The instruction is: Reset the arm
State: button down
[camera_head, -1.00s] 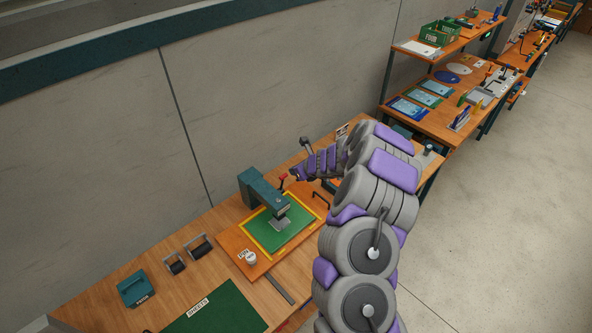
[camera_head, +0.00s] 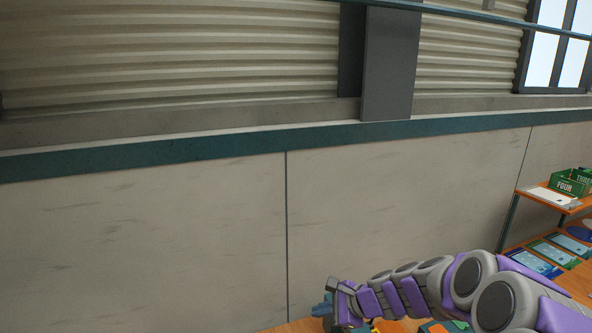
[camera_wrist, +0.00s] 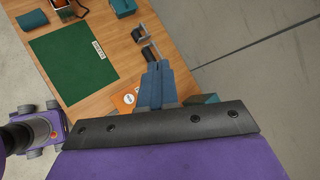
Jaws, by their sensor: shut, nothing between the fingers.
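My arm, grey and purple, reaches in from the lower right of the head view. My gripper (camera_head: 322,308) is at the bottom centre there, in front of the wall and above the back of the bench (camera_head: 290,328). In the wrist view my gripper's blue-grey fingers (camera_wrist: 158,68) are together, with nothing between them. They hang over the wooden bench top (camera_wrist: 112,42), close to a small black-and-grey bracket (camera_wrist: 150,52). Part of the bench is hidden behind my wrist.
A green mat (camera_wrist: 75,65) and a teal box (camera_wrist: 122,7) lie on the bench. The pale wall (camera_head: 150,240) stands close behind it. A shelf with green bins (camera_head: 570,183) is at the right. Bare floor (camera_wrist: 25,65) lies left of the bench.

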jog(key=s+a+f+n+g+h+b, duration=0.1)
jog(key=s+a+n+g+b, duration=0.15)
jog(key=s+n, duration=0.45)
jog(key=s+a+f+n+g+h+b, duration=0.15)
jog(key=s+b, duration=0.25)
jog(key=s, duration=0.7)
jog(key=s+d+f+n+g+h+b, duration=0.1)
jog(key=s+d+f+n+h+b, duration=0.1)
jog(key=s+d, duration=0.2)
jog(key=s+d+f+n+g+h+b, duration=0.1)
jog(key=s+d+f+n+h+b, duration=0.1)
jog(key=s, duration=0.8)
jog(key=s+d+f+n+h+b, duration=0.2)
jog(key=s+d+f+n+b, duration=0.1)
jog(key=s, duration=0.5)
jog(key=d+f+n, duration=0.1)
jog(key=d, duration=0.1)
jog(key=shift+d+f+g, duration=0.2)
jog(key=shift+d+g, duration=0.15)
jog(key=shift+g, duration=0.05)
